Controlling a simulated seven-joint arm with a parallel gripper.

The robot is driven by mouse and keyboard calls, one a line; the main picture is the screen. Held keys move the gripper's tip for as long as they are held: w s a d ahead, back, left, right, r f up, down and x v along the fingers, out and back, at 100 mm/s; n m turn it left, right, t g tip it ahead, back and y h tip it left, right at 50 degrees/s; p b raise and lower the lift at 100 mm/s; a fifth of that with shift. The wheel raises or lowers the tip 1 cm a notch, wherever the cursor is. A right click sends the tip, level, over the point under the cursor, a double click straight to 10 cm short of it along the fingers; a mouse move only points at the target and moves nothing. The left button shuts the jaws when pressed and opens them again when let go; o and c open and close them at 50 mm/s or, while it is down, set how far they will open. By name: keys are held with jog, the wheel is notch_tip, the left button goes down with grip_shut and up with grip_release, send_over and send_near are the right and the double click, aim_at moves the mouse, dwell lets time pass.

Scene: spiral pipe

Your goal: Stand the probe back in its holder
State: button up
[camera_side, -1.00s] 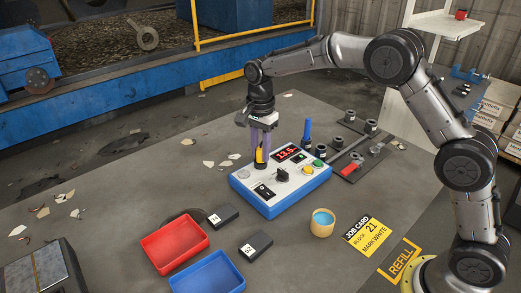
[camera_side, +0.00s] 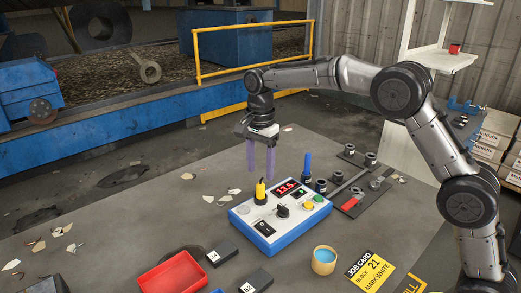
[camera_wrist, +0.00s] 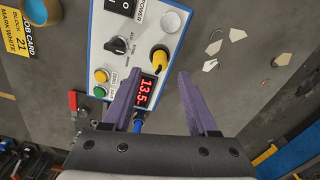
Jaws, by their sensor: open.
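The red display (camera_side: 288,187) reads 13.5.
A blue upright tool (camera_side: 307,166) and several dark cylinders stand behind the box, beside a red-handled clamp (camera_side: 352,198). A red tray (camera_side: 170,276), two dark blocks and a yellow cup (camera_side: 324,261) lie in front.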

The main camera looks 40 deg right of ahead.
aim_at(260, 184)
notch_tip(260, 184, up, 6)
jog(key=s+d+r+n+t, duration=0.1)
jog(key=s+d+r+n, duration=0.2)
jog(key=s, duration=0.5)
jog(key=s+d+r+n+t, duration=0.15)
jog(key=s+r+n, duration=0.25)
jog(key=s, duration=0.5)
jog(key=s+f+n+t, duration=0.1)
jog(key=s+f+n, duration=0.3)
jog(key=s, duration=0.5)
jog(key=s+d+f+n+t, duration=0.1)
jog(key=s+f+n, duration=0.3)
jog(key=s, duration=0.4)
jog(key=shift+s+d+t, duration=0.3)
jog(key=shift+s+t, duration=0.1)
jog(key=shift+t, duration=0.15)
